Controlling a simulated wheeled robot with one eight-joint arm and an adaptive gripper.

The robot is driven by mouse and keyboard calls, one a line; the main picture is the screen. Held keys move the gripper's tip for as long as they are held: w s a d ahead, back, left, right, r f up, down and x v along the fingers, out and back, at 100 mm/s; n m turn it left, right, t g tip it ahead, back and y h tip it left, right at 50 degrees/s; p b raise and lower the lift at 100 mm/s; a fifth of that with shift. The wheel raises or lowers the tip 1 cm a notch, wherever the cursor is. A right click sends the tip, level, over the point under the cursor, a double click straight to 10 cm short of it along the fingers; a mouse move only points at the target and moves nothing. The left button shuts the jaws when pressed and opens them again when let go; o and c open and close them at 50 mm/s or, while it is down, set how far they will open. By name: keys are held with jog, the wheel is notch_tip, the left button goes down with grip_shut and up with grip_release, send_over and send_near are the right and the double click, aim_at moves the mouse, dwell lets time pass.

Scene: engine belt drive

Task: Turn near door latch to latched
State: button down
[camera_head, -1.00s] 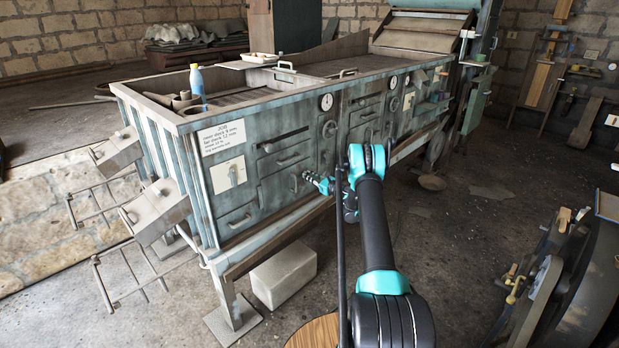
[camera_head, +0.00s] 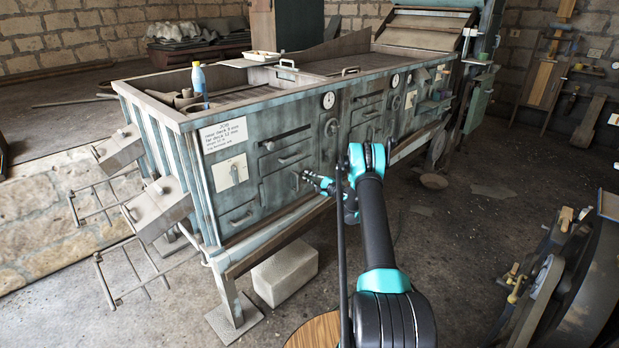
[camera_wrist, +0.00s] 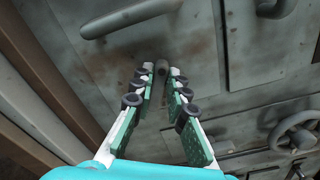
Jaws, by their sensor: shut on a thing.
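The near door latch (camera_wrist: 162,66) is a small, dark, rounded piece standing out from the worn grey-green door panel. In the wrist view it sits between the tips of my gripper (camera_wrist: 161,73), whose two padded fingers are shut on it. In the head view my gripper (camera_head: 309,178) reaches the front of the long machine cabinet, and the latch (camera_head: 297,175) shows only as a small dark bit at the fingertips. The fingers hide most of it, so its exact angle cannot be told.
A bar handle (camera_wrist: 130,18) lies close above left of the fingers in the wrist view. A handwheel (camera_wrist: 292,130) stands out to the right. The cabinet (camera_head: 240,215) has more handles and dials. A pale block (camera_head: 285,272) lies below; the floor to the right is partly clear.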

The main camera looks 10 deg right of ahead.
jog(key=n, duration=0.2)
jog(key=f+n, duration=0.1)
jog(key=n, duration=0.2)
jog(key=shift+a+n, duration=0.15)
jog(key=shift+n, duration=0.15)
dwell(0.4)
jog(key=c, duration=1.5)
grip_release()
jog(key=v, duration=1.2)
jog(key=shift+r, duration=0.1)
